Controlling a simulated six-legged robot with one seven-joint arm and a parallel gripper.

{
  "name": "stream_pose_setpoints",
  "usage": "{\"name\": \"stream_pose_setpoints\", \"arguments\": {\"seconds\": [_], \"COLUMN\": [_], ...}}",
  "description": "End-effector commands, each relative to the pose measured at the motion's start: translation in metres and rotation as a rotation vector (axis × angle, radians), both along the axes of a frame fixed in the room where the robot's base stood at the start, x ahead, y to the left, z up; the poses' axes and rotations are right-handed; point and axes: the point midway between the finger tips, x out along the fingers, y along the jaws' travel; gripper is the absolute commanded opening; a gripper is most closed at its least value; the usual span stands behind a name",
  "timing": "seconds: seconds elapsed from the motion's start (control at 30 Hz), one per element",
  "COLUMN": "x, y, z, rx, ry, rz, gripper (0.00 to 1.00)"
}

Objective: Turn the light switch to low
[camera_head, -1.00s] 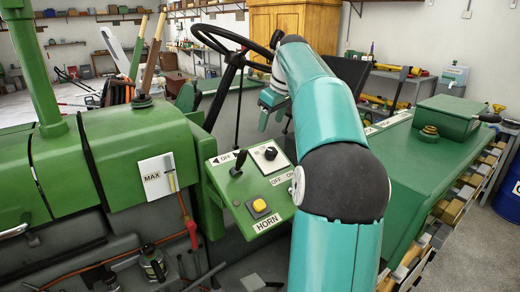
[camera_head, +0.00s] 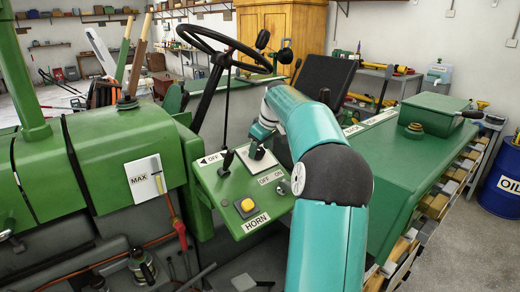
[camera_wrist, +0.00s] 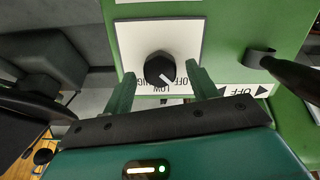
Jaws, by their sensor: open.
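The light switch is a round black knob (camera_wrist: 159,69) on a white plate (camera_wrist: 140,35) in the wrist view. A white pointer line on it points to the lower right. LOW and other position words, upside down and partly covered, stand below the knob. My gripper (camera_wrist: 160,70) is open, with one green finger on each side of the knob and a gap to both. In the head view my gripper (camera_head: 257,146) is over the white plate on the green control panel (camera_head: 222,190). The knob is hidden there.
A black lever (camera_head: 228,160) stands just left of the plate, close to my gripper; it also shows in the wrist view (camera_wrist: 285,70). A yellow HORN button (camera_head: 246,205) and an OFF/ON key switch (camera_head: 281,188) are nearer. The steering wheel (camera_head: 222,45) is behind.

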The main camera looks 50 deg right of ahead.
Motion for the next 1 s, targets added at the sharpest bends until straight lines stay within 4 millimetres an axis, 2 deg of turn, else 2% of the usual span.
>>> {"name": "stream_pose_setpoints", "arguments": {"seconds": [0.1, 0.37, 0.6, 1.0], "x": [0.0025, 0.0029, 0.0027, 0.003], "y": [0.0, -0.0002, -0.0003, -0.0002], "z": [-0.0067, -0.0075, -0.0072, -0.0066], "rx": [0.002, 0.001, 0.001, 0.03], "ry": [0.001, 0.0, 0.0, -0.003], "rz": [0.001, -0.001, -0.001, -0.057], "gripper": [0.58, 0.58, 0.13, 0.14]}}
